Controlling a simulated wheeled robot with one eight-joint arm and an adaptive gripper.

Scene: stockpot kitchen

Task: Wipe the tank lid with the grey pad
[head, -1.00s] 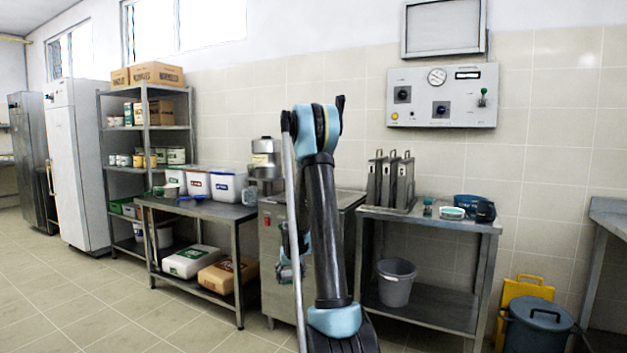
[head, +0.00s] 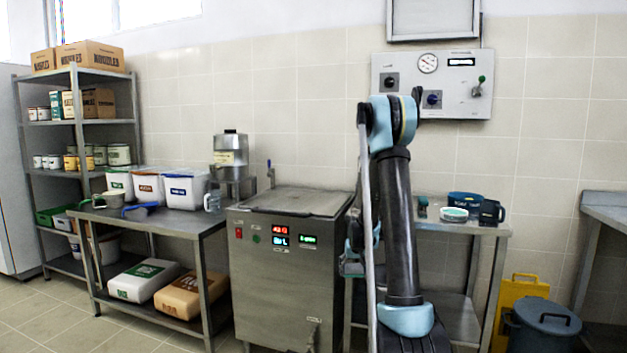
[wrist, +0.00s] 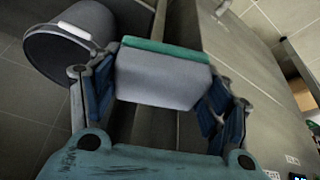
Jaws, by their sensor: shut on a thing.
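The tank (head: 283,275) is a steel box with lit displays on its front. Its flat steel lid (head: 295,201) lies closed on top, left of my arm in the head view. My gripper (head: 354,256) is low beside the tank's right side, partly hidden by my arm. In the wrist view, my gripper (wrist: 160,98) is shut on the grey pad (wrist: 163,80), which has a green layer along its far edge. The pad is clear of the lid.
A side table (head: 470,228) with a dish and dark blue containers stands to the right. A grey bucket (wrist: 68,48) shows close by in the wrist view. A left bench (head: 180,222) holds white tubs. A blue-grey bin (head: 541,326) stands at right.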

